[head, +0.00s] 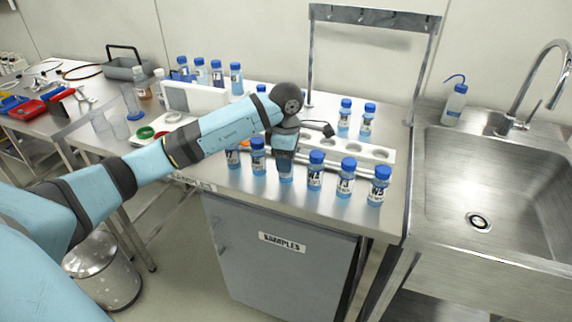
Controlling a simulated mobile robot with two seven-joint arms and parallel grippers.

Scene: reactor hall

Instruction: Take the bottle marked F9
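Several clear bottles with blue caps and blue liquid stand in a front row on the steel bench (222,181). The labels are small; none can be read surely as F9. One bottle (346,181) has a label that looks like F followed by a digit. To its left is a bottle (315,172), to its right another (379,187). My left gripper (285,157) points down over the third bottle from the left (286,173). The gripper hides that bottle's cap, and I cannot tell whether its fingers are shut on it. My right gripper is out of view.
Behind the front row is a white rack (362,152), with two more bottles (345,115) near it. More bottles (217,73) stand at the back left. A metal frame (375,17) rises behind. A steel sink (490,180) is at right.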

